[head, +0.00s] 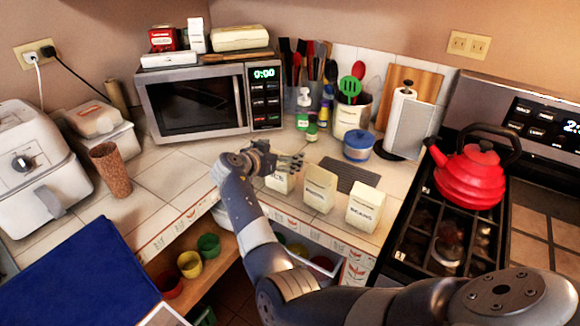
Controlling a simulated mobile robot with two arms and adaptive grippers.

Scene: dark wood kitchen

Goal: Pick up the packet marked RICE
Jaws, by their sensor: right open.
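The cream packet that seems to be the RICE one (280,184) stands upright on the tiled counter, leftmost of three packets in a row. Only the end of its label, "CE", shows; my right arm and hand cover its left and upper parts. My right gripper (297,162) is open, just above and behind the top of this packet, with its fingers pointing right. I cannot tell whether it touches the packet. My left gripper is out of view.
A second packet (320,188) and one marked BEANS (364,208) stand close on the right. A dark mat (349,176) and a blue pot (358,145) lie behind them. A microwave (207,101) stands at the back, a red kettle (469,177) on the stove.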

